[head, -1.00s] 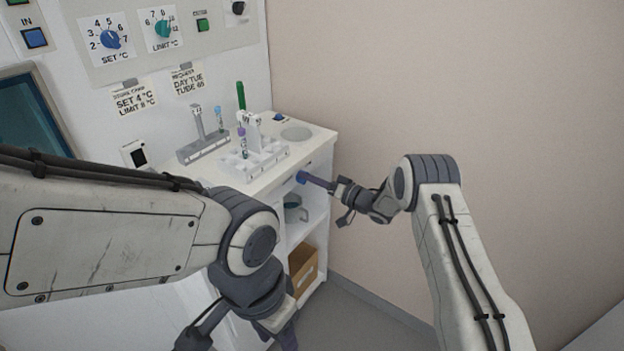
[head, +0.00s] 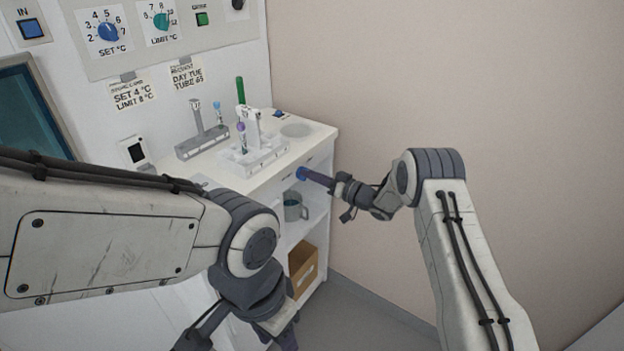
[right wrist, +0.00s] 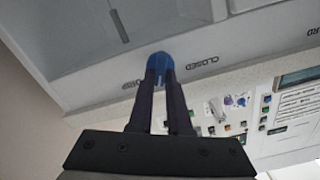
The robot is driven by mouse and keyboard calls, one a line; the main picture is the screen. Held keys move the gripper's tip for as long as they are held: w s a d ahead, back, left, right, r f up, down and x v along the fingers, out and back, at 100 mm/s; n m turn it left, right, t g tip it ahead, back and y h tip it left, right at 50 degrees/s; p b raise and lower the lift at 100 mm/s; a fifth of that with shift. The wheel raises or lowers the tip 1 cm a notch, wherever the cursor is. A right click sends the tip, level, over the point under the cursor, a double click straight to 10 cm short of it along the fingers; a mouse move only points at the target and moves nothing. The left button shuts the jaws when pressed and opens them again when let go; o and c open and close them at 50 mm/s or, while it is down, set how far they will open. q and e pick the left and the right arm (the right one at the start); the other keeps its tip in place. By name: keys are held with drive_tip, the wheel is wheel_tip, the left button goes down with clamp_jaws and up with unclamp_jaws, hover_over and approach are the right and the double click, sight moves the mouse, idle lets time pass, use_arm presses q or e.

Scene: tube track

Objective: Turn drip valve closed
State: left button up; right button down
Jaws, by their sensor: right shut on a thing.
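The blue drip valve knob (head: 301,174) sits on the front edge of the white counter, and it also shows in the right wrist view (right wrist: 159,62). The words CLOSED (right wrist: 202,62) and DRIP (right wrist: 117,84) are printed on either side of it. My right gripper (head: 308,176) is shut on the knob, its two dark fingers on either side of it in the right wrist view (right wrist: 160,80). My left gripper (head: 285,335) hangs low at the bottom of the head view, its fingertips cut off, so its opening cannot be made out.
On the counter (head: 322,140) stand a white tube rack (head: 262,160) and a grey rack (head: 203,143) with tubes. Below are a grey mug (head: 293,207) on a shelf and a cardboard box (head: 303,268). The wall is close on the right.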

drive_tip(key=shift+s+a+f+n+b, duration=0.1)
drive_tip(key=shift+s+n+b, duration=0.05)
drive_tip(key=shift+n+b, duration=2.7)
drive_tip(key=shift+s+a+n+b, duration=0.1)
drive_tip(key=shift+n+b, duration=2)
drive_tip(key=shift+n, duration=1.35)
drive_tip(key=c, duration=0.9)
unclamp_jaws()
drive_tip(key=shift+o, duration=0.2)
drive_tip(key=v, duration=1)
drive_tip(key=shift+s+d, duration=0.2)
drive_tip(key=shift+d, duration=0.05)
